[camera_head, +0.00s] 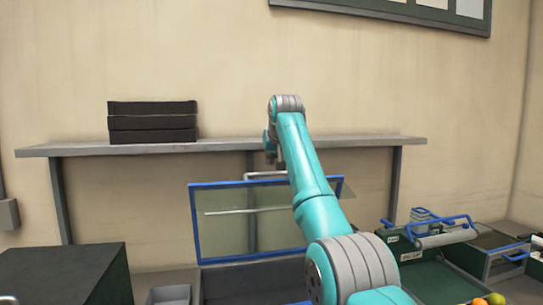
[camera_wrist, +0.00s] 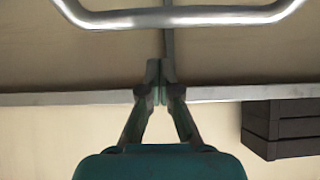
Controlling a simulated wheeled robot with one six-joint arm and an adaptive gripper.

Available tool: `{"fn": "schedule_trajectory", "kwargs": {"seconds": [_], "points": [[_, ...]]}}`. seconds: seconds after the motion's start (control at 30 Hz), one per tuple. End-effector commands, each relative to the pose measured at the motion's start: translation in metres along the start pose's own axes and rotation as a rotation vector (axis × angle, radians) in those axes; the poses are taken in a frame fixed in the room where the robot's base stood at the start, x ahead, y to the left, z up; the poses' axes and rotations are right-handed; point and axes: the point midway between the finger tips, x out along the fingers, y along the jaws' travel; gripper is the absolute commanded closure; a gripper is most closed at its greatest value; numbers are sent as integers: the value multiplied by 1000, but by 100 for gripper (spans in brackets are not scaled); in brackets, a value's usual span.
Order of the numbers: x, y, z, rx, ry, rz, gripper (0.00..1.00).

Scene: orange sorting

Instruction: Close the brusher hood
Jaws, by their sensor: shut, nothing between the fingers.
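The brusher hood (camera_head: 194,225) is a clear panel in a blue frame. It stands raised, nearly upright, at the back of the dark open brusher body (camera_head: 240,284). A grey metal handle (camera_head: 262,175) is at the hood's top edge, partly hidden by my arm. In the wrist view a metal bar (camera_wrist: 180,18), which looks like that handle, crosses the top of the picture. My gripper (camera_wrist: 160,70) is shut and empty, its fingertips apart from the bar in the picture. In the head view the fingertips cannot be made out behind my arm.
A grey wall shelf (camera_head: 230,146) with a stack of black trays (camera_head: 152,122) runs behind the hood. A dark box (camera_head: 65,275) and a small grey bin (camera_head: 168,294) stand at left. At right is a green machine (camera_head: 440,280) with blue handles and some fruit (camera_head: 496,298).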

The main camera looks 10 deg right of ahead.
Motion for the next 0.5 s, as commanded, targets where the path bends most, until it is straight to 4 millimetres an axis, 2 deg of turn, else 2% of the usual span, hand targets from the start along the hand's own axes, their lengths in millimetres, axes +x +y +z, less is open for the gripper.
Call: {"fn": "schedule_trajectory", "kwargs": {"seconds": [0.5], "points": [[-9, 0, 26, 0, 1, 0, 100]]}}
